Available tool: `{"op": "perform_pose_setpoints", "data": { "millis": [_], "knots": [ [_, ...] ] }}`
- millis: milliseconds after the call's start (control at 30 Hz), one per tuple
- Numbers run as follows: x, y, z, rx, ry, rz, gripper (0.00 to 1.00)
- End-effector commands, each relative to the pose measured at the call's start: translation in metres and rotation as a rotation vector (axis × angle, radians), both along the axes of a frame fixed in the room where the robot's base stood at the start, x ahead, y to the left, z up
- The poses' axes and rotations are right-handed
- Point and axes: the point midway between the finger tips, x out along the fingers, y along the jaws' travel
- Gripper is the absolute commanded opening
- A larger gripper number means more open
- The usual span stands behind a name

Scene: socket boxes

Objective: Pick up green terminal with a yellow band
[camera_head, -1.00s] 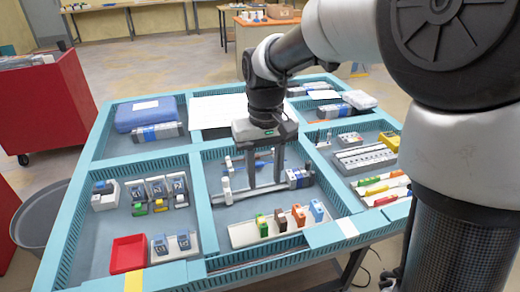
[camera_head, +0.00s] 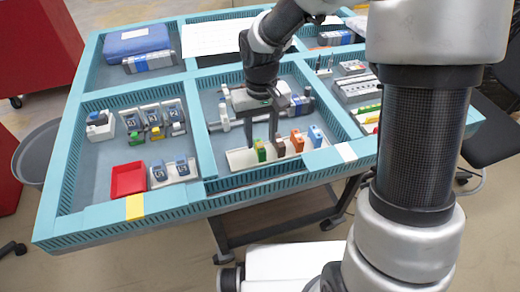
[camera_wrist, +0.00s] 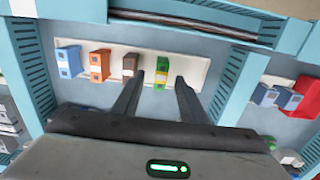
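The green terminal with a yellow band (camera_head: 260,150) stands at the left end of a row on a white strip (camera_head: 238,160) in the middle front compartment. In the wrist view the same terminal (camera_wrist: 161,73) appears between the two finger tips, with a gap on each side. My gripper (camera_head: 262,143) is open and empty, over the row; it also shows in the wrist view (camera_wrist: 160,82). I cannot tell how high the tips are above the strip. A brown terminal (camera_wrist: 130,64) stands just beside one finger in the wrist view.
Orange (camera_head: 297,140) and blue (camera_head: 315,135) terminals continue the row to the right. A blue compartment wall (camera_head: 255,182) runs along the front. The left compartment holds a red tray (camera_head: 128,180) and several small devices. Rail pieces lie behind my gripper.

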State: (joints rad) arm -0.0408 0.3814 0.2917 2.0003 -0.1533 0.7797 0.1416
Motion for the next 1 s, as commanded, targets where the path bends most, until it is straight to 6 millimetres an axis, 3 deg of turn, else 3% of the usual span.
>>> {"op": "perform_pose_setpoints", "data": {
  "millis": [200,467,500,733,1000],
  "knots": [
    [0.0,0.002,-0.036,-0.001,0.003,0.0,0.39],
    [0.0,0.002,-0.041,0.0,0.0,0.0,0.39],
    [0.0,0.002,-0.041,0.0,0.0,0.0,0.37],
    [0.0,0.002,-0.041,0.0,0.0,0.0,0.0],
    [0.001,0.002,-0.04,0.0,0.0,0.0,0.0]
  ]
}}
